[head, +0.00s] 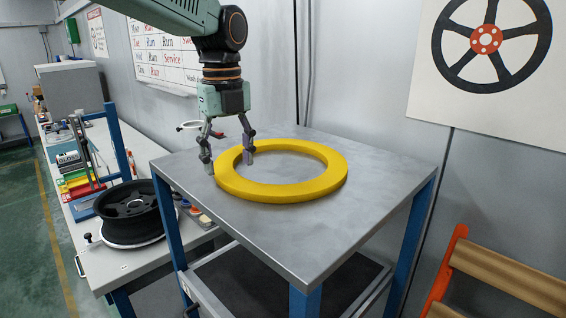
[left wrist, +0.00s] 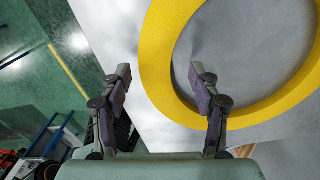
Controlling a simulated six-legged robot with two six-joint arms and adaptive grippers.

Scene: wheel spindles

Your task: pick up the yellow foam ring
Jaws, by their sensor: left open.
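The yellow foam ring (head: 318,190) lies flat on the grey metal table (head: 290,235). My left gripper (head: 230,166) points down at the ring's left side, open, with one finger outside the ring and the other over its hole. In the left wrist view the ring (left wrist: 158,62) shows large, and the open fingers of my left gripper (left wrist: 157,82) stand on either side of its band. I cannot tell whether a finger touches the ring. My right gripper is not in view.
A bench (head: 130,262) with a black wheel (head: 128,205) and small coloured boxes stands left of the table. A wall with a wheel poster (head: 430,95) is behind. The table top right of and in front of the ring is clear. An orange-framed rack (head: 440,275) stands at the lower right.

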